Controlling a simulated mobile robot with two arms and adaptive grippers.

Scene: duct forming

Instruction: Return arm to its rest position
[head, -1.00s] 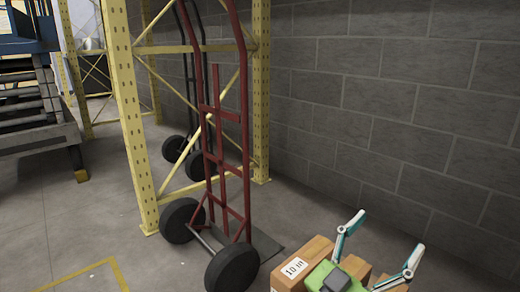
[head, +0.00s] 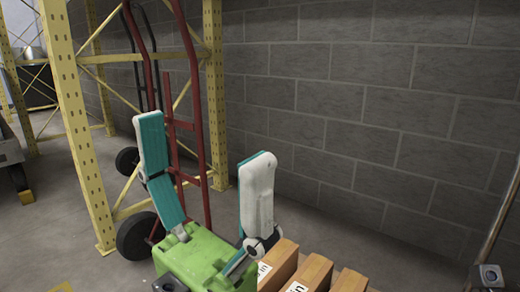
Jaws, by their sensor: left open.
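My left gripper (head: 206,145) stands large in the lower middle of the head view. It has a green body and two teal and white fingers pointing up. The fingers are wide apart with nothing between them. The gripper is in front of the red hand truck in the picture and hides part of it. My right gripper is not in view.
Cardboard boxes (head: 312,273) with white labels are low at the bottom, partly hidden by the gripper. A red hand truck (head: 197,110) stands at a yellow rack post (head: 65,110). A grey block wall (head: 370,110) fills the right. A brown pole (head: 503,215) is at the right edge.

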